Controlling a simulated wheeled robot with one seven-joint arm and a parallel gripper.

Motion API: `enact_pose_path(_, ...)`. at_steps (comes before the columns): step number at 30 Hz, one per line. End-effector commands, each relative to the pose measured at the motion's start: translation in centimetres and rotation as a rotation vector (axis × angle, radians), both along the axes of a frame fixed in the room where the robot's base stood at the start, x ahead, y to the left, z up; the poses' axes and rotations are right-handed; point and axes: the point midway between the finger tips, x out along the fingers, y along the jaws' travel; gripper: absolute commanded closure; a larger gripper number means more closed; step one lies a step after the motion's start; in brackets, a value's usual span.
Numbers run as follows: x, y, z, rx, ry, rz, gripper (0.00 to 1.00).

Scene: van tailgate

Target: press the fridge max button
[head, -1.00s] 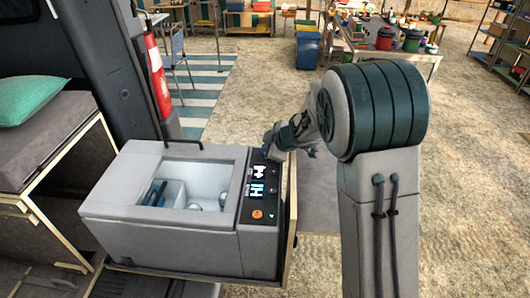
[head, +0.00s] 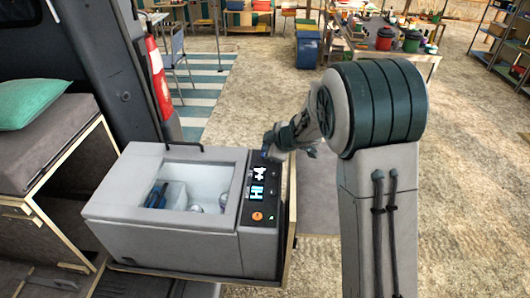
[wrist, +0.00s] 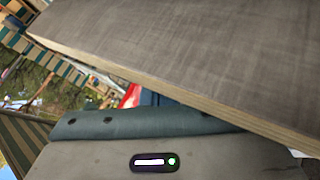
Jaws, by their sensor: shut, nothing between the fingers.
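The grey fridge box (head: 160,220) stands on a pull-out board, with a window in its lid. Its dark control panel (head: 247,225) runs along the right side, with lit displays (head: 257,182), an orange round button (head: 257,216) and a small green light (head: 271,217). I cannot read a label for the max button. My gripper (head: 267,151) is shut and empty at the far end of the panel. Its tips are over or very close to the panel; I cannot tell whether they touch. They hide part of that end. The wrist view shows neither the fingers nor the panel.
The wooden board edge (head: 291,215) stands just right of the fridge. A black handle (head: 184,144) rises at its back. Open floor (head: 470,200) is on the right.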

Motion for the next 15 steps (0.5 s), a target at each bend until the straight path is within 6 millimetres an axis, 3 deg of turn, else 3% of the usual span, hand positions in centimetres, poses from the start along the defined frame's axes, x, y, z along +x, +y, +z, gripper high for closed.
enact_pose_path(7,0.0,0.0,0.2,0.000,0.000,0.000,1.00)
enact_pose_path(15,0.0,0.0,2.6,0.000,0.000,0.000,1.00)
